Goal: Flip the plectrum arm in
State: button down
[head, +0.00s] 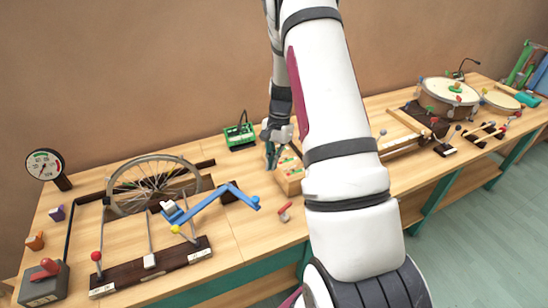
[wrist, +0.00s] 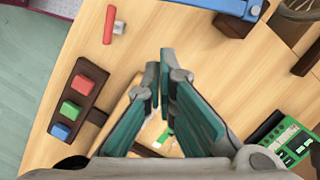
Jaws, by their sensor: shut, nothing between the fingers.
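A blue cranked arm (head: 212,203), which looks like the plectrum arm, stands in front of the spoked bicycle wheel (head: 152,186) in the head view. It has a blue knob (head: 256,199) at its right end. In the wrist view part of a blue bar (wrist: 228,8) shows at the top, beside a bit of the wheel (wrist: 300,10). I cannot tell whether the plectrum touches the spokes. My gripper (head: 270,162) is shut and empty, to the right of the blue arm and beside a small wooden box (head: 290,183). Its teal fingers (wrist: 160,66) point toward the table in the wrist view.
A green device (head: 239,136) stands behind my gripper. A red-handled piece (head: 285,212) lies near the table's front edge. Sliders with red and yellow knobs stand on a dark base (head: 150,268). Drums (head: 448,98) are far right.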

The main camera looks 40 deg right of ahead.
aim_at(254, 203)
jog(key=s+a+f+p, duration=0.1)
jog(key=a+f+p, duration=0.1)
jog(key=a+f, duration=0.3)
jog(key=shift+s+f+p, duration=0.35)
jog(key=shift+f, duration=0.2)
jog(key=a+m, duration=0.1)
jog(key=a, duration=0.1)
jog(key=s+a+m, duration=0.1)
jog(key=m, duration=0.1)
jog(key=a+m+t+p, duration=0.1)
jog(key=a, duration=0.1)
jog(key=shift+s+a+m, duration=0.3)
jog(key=shift+s, duration=0.05)
jog(key=shift+a+m, duration=0.5)
